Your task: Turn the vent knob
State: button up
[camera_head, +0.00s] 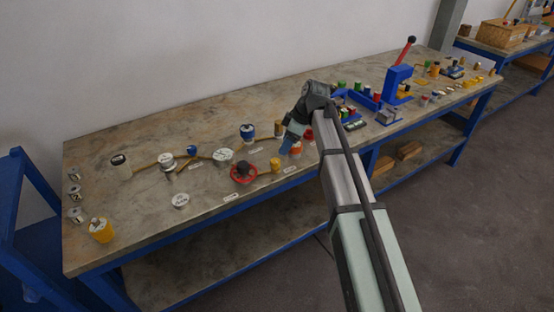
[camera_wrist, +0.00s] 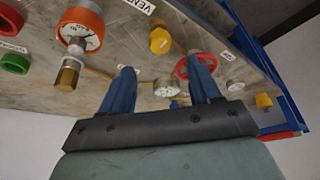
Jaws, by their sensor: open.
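A yellow knob (camera_head: 275,166) stands near the bench's front edge, right of a red handwheel (camera_head: 243,172). In the wrist view the yellow knob (camera_wrist: 160,40) is beyond the fingertips, with a label reading "VENT" (camera_wrist: 138,5) close by. My gripper (camera_head: 290,142) is above the bench, behind and right of the knob in the head view. In the wrist view my gripper (camera_wrist: 161,66) has its blue fingers spread wide, with nothing held between them. The right finger overlaps the red handwheel (camera_wrist: 195,67); contact cannot be told.
An orange-rimmed gauge (camera_head: 296,149) stands right of the knob; the wrist view shows it with a brass-coloured cylinder (camera_wrist: 68,74) beside it. A blue-banded vessel (camera_head: 248,132) and a white-topped one (camera_head: 223,156) stand farther back. The bench's far left surface (camera_head: 100,145) has clear patches.

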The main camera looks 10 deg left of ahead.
aim_at(276, 160)
jog(key=x, duration=0.9)
jog(key=c, duration=1)
